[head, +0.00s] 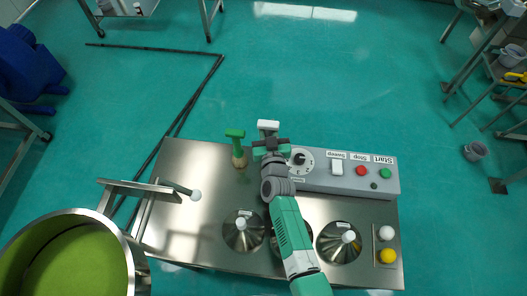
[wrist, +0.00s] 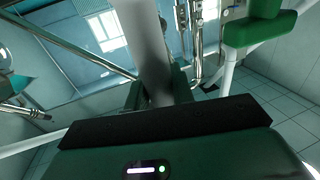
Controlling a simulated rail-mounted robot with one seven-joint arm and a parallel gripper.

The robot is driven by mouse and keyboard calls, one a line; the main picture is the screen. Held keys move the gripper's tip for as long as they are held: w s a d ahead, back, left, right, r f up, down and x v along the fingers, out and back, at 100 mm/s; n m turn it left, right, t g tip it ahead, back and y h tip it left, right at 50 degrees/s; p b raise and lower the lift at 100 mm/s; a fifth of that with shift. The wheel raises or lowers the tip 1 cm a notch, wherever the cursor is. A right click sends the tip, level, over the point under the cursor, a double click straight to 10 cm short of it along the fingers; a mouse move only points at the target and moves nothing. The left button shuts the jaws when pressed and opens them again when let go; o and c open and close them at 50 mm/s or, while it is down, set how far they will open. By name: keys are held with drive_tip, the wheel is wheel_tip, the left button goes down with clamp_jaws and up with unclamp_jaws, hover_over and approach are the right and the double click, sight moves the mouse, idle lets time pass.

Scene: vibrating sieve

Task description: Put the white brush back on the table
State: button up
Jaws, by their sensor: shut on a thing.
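The white brush shows its white block-shaped end (head: 268,125) just beyond my gripper (head: 270,147) in the head view. In the wrist view my gripper (wrist: 160,92) is shut on the brush's pale shaft (wrist: 145,40), which runs up out of the picture. The rest of the brush is hidden by my gripper and arm. The steel table (head: 190,225) lies below, and the gripper is over its far edge, left of the control box. I cannot tell how high the brush is above the table.
A green brush (head: 235,133) stands close left of my gripper. The control box (head: 345,180) with dial and buttons is at the right. Steel cones (head: 243,232) with white knobs sit nearer. A large green-lined drum (head: 70,262) is at the lower left. The table's left part is fairly clear.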

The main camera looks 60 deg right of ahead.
drive_tip(key=shift+f+b, duration=1.1)
drive_tip(key=shift+f, duration=1.9)
drive_tip(key=shift+w, duration=0.1)
drive_tip(key=shift+f, duration=0.15)
drive_tip(key=o, duration=1)
